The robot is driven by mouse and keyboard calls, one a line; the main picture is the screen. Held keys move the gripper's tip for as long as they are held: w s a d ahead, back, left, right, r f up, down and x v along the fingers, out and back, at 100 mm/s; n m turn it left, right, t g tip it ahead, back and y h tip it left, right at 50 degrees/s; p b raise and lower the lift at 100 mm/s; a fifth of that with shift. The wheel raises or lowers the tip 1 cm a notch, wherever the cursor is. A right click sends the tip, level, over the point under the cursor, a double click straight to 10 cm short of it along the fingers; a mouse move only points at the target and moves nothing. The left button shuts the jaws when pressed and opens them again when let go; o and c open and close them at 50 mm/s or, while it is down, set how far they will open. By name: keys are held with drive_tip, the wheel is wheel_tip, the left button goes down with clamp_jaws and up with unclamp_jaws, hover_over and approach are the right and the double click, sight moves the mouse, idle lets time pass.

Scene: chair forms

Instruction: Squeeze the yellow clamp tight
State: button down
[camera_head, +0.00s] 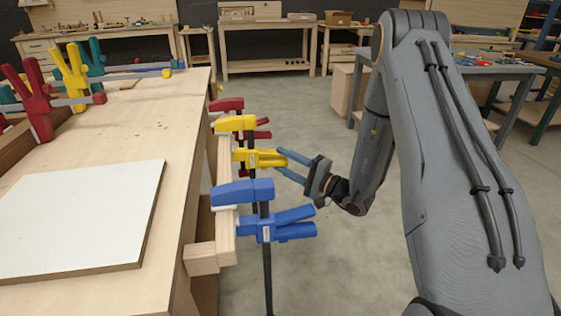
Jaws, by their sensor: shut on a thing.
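The yellow clamp has its upper jaw (235,123) on top of the wooden piece (224,160) at the workbench's right edge. Its yellow trigger handle (262,158) points right, below that jaw. My gripper (286,164) comes from the right, with its blue-grey fingers shut on the yellow handle, one above and one below. The fingertips partly cover the handle's right end. The black bar of the clamp runs down behind the handle, and its lower part is hidden by the blue clamp.
A blue clamp (243,191) stands close in front of the yellow one, its handles jutting right. A red clamp (227,104) sits just behind. A white board (80,215) lies on the bench (150,130). Several more clamps stand at left.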

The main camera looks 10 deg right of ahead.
drive_tip(key=shift+d, duration=0.1)
drive_tip(key=c, duration=1.1)
unclamp_jaws()
drive_tip(key=shift+r, duration=0.3)
drive_tip(key=shift+r+p, duration=0.3)
drive_tip(key=shift+r, duration=0.05)
drive_tip(key=shift+w+a+f, duration=0.1)
drive_tip(key=shift+w+a, duration=0.1)
drive_tip(key=shift+a, duration=0.3)
drive_tip(key=shift+w+a, duration=0.2)
drive_tip(key=shift+a, duration=0.3)
